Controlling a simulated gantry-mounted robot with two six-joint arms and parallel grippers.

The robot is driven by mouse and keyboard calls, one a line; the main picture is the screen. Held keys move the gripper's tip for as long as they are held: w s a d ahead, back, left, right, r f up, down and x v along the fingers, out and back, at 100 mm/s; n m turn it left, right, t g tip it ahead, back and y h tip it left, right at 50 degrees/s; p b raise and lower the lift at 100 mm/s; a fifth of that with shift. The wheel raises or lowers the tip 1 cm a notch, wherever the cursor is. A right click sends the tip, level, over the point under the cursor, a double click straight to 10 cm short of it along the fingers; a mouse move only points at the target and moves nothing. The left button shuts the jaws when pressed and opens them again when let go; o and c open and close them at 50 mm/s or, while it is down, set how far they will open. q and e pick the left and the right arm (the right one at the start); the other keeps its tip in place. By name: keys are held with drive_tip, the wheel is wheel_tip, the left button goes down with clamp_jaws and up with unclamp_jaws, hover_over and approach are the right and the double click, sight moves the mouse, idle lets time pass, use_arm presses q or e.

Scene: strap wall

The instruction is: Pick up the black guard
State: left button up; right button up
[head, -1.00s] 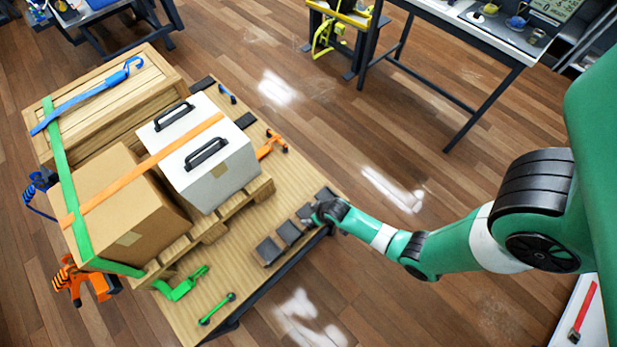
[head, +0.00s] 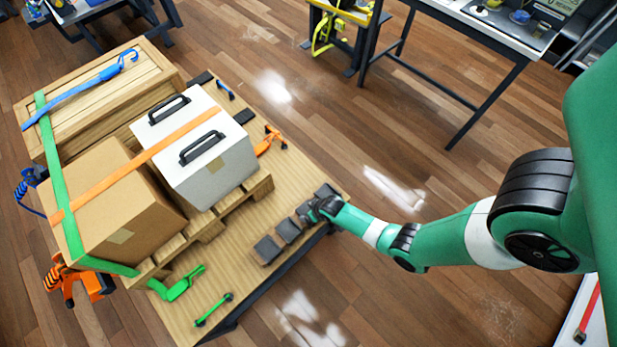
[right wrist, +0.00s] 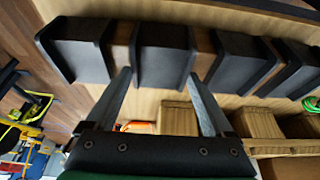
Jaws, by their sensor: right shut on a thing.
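Several black guards stand in a row along the near right edge of the wooden platform, such as the black guard (head: 267,249) at the near end and the guard (head: 326,190) at the far end. My right gripper (head: 311,212) is down at the row, between these two. In the right wrist view its two fingers lie on either side of one black guard (right wrist: 163,60) and are shut on it. The guard still sits in line with its neighbours (right wrist: 76,50) (right wrist: 238,60). In the head view the gripper mostly hides it. My left gripper is not in view.
Neighbouring guards stand close on both sides of the fingers. On the platform are a white case (head: 212,160), a cardboard box (head: 110,205) and a wooden crate (head: 95,95), with green and orange straps. A green ratchet (head: 180,284) lies near the front. Floor right of the platform is clear.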

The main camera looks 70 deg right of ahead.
drive_tip(key=shift+c, duration=0.9)
drive_tip(key=shift+r, duration=0.1)
drive_tip(key=shift+s+a+r+p, duration=0.1)
drive_tip(key=shift+s+r+p, duration=0.1)
drive_tip(key=shift+p, duration=0.1)
drive_tip(key=s+a+r+p, duration=0.3)
drive_tip(key=s, duration=0.3)
drive_tip(key=s+a+r+p, duration=0.3)
drive_tip(key=s+r, duration=0.1)
drive_tip(key=s, duration=0.1)
drive_tip(key=shift+s+a+r, duration=0.2)
drive_tip(key=shift+s+a, duration=0.15)
drive_tip(key=shift+s, duration=0.05)
